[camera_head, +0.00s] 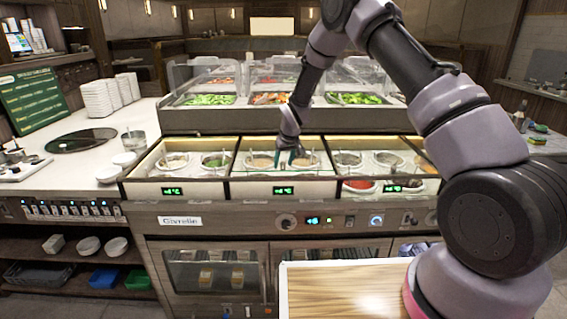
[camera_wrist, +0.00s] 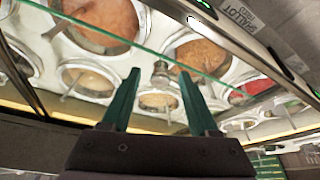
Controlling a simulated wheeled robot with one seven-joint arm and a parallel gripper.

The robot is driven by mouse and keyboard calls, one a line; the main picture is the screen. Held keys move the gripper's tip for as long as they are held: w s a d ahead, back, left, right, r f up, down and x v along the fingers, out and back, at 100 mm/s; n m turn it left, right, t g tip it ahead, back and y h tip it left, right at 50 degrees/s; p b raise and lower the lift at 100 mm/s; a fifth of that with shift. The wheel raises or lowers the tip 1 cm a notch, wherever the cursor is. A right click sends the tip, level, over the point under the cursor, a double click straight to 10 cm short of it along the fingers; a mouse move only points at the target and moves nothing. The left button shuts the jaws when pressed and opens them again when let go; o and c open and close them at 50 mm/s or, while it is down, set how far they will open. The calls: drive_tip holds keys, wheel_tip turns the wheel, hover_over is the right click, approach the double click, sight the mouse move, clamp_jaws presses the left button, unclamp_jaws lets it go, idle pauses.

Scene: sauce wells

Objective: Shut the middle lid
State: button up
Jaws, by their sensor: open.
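The middle well (camera_head: 283,187) is the centre one of three sauce wells along the counter front, with tan sauces in its round pots. My gripper (camera_head: 291,156) is over this well, pointing down. In the wrist view my gripper (camera_wrist: 160,92) has its two green fingers wide apart with nothing held between them. A clear glass pane, seen by its thin green edge (camera_wrist: 150,50), slants across the wrist view by the fingertips. I take it for the middle lid; how far it is open and whether the fingers touch it, I cannot tell.
The left well (camera_head: 180,188) and right well (camera_head: 390,187) flank the middle one. Behind stands a raised glass-covered salad bar (camera_head: 270,118). White bowls (camera_head: 108,174) sit on the left counter. A wooden board (camera_head: 345,290) lies in front at lower right.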

drive_tip(key=v, duration=1)
drive_tip(key=shift+s+r, duration=0.2)
drive_tip(key=shift+r, duration=0.1)
